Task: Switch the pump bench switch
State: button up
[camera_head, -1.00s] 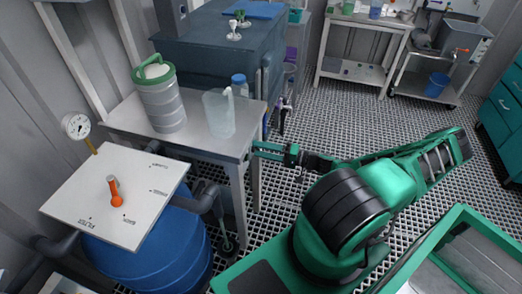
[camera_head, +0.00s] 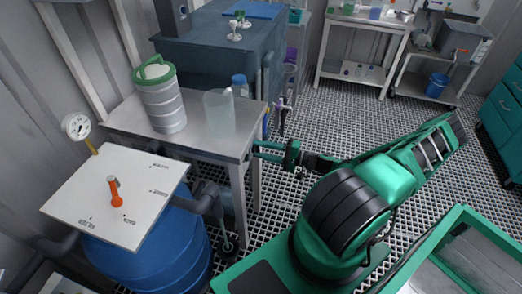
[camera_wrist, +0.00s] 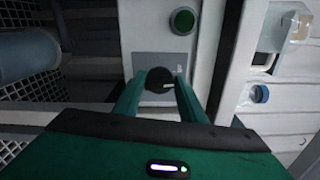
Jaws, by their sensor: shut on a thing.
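The pump bench (camera_head: 200,136) is a pale metal table left of centre in the head view. In the wrist view the switch is a round black knob (camera_wrist: 159,79) with a small white mark, on a grey plate (camera_wrist: 146,64). A green round button or lamp (camera_wrist: 182,20) is above it in the picture. My gripper (camera_wrist: 159,86) has its two green fingers on either side of the knob, shut on it. In the head view my gripper (camera_head: 268,151) reaches the bench's right side; the knob is hidden there.
A green-lidded canister (camera_head: 160,100) and a clear pitcher (camera_head: 219,114) stand on the bench. A blue barrel (camera_head: 165,245) with a white top plate and orange handle (camera_head: 114,190) is at the left. The grated floor (camera_head: 335,120) behind my arm is clear.

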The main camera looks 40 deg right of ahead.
jog(key=shift+d+m, duration=0.15)
jog(key=shift+m, duration=3.55)
jog(key=shift+r, duration=0.1)
jog(key=o, duration=1)
jog(key=v, duration=1)
jog(key=shift+s+d, duration=0.25)
jog(key=shift+a, duration=0.1)
